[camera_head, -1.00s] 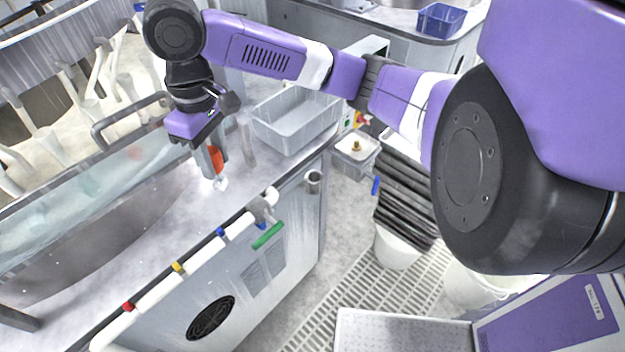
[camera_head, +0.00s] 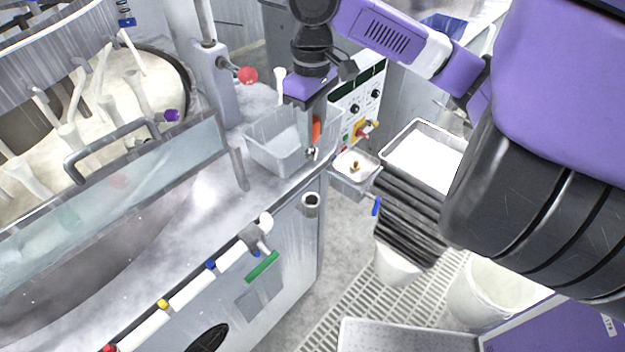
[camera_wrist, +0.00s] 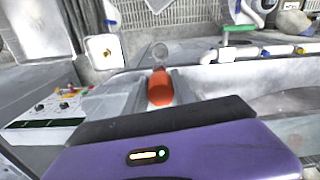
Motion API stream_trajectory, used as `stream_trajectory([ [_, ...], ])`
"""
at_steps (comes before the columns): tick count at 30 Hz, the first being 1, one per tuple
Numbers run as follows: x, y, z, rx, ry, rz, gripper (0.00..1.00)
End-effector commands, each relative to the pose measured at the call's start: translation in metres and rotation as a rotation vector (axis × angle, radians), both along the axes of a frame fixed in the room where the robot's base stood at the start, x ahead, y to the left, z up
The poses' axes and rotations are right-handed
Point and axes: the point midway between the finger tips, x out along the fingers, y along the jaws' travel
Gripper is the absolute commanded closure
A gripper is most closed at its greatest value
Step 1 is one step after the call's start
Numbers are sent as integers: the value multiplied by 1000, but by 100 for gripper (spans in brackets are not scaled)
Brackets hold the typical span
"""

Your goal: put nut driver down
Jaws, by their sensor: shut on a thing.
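My gripper (camera_head: 312,146) is shut on the nut driver and holds it near the right end of the bench, in front of the grey bin. The nut driver's orange-red handle (camera_head: 316,130) shows beside a finger in the head view. In the wrist view the orange handle (camera_wrist: 160,90) sits between the two fingers. Its lower end is mostly hidden there. A round metal holder (camera_head: 311,204) is fixed at the bench's front corner, below and apart from my gripper.
The grey bin (camera_head: 262,150) stands close behind my gripper. A control panel (camera_head: 362,100) and a small white tray (camera_head: 354,165) lie to the right. A pipe with coloured valves (camera_head: 190,288) runs along the bench front. Bare bench top (camera_head: 205,200) lies to the left.

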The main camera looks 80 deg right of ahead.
Motion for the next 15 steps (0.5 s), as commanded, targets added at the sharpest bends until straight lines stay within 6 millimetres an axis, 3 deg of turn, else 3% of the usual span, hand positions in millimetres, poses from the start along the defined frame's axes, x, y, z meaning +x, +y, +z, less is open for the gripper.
stream_trajectory([
  [9,0,0,-75,1,2,-2,100],
  [15,0,-1,-100,0,0,-2,100],
])
